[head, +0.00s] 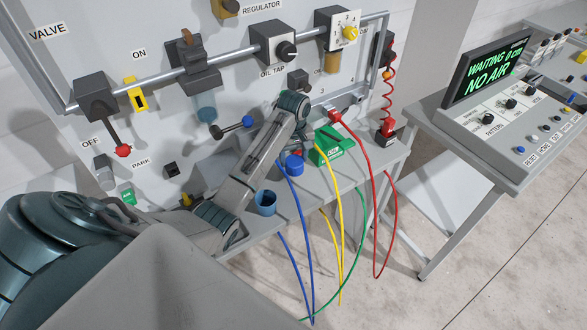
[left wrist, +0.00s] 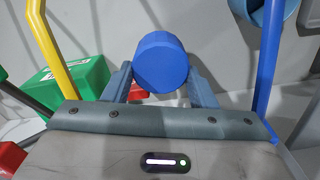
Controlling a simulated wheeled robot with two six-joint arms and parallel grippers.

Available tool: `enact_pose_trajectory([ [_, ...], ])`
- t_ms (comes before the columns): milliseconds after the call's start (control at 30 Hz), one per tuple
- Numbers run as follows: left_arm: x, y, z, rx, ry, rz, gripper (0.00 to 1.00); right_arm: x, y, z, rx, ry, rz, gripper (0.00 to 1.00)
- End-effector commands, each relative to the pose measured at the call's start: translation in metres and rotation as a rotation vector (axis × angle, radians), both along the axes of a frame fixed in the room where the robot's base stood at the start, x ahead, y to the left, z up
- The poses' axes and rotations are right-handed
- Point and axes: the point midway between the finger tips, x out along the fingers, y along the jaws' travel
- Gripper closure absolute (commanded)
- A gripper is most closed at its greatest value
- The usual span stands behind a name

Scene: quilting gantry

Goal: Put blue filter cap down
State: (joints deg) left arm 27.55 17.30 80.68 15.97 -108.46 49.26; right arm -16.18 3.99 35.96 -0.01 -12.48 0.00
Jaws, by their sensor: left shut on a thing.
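The blue filter cap (head: 294,165) is a short, round blue piece. In the left wrist view the cap (left wrist: 161,62) sits between the two fingers of my left gripper (left wrist: 160,88), which is shut on it. In the head view my left gripper is mostly hidden behind its own forearm, with the cap showing just beyond the arm over the grey shelf (head: 228,243). Whether the cap touches the shelf is unclear. My right gripper is in neither view.
An open blue cup (head: 266,203) stands near the shelf's front edge. A green box (head: 333,147) is right of the cap. Blue, yellow, green and red hoses hang over the front edge. The panel (head: 240,60) with valves and knobs rises behind. A console (head: 510,110) stands at right.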

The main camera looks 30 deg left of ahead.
Motion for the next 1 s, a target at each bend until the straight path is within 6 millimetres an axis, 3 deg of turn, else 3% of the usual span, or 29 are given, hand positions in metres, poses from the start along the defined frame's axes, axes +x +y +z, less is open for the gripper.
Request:
enact_pose_trajectory([
  [267,-0.002,-0.003,-0.029,-0.003,0.006,-0.002,0.8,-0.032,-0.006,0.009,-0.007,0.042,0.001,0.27],
  [433,-0.003,-0.004,-0.055,-0.004,0.008,-0.002,0.8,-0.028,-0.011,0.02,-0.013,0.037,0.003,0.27],
  [900,-0.001,0.0,-0.065,-0.002,0.004,-0.002,0.8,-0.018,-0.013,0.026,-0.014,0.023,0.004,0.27],
  [933,-0.001,0.0,-0.065,-0.002,0.004,-0.003,0.44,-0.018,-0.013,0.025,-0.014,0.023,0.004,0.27],
  [1000,-0.001,0.0,-0.065,-0.002,0.004,-0.003,0.31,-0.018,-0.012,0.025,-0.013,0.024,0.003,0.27],
])
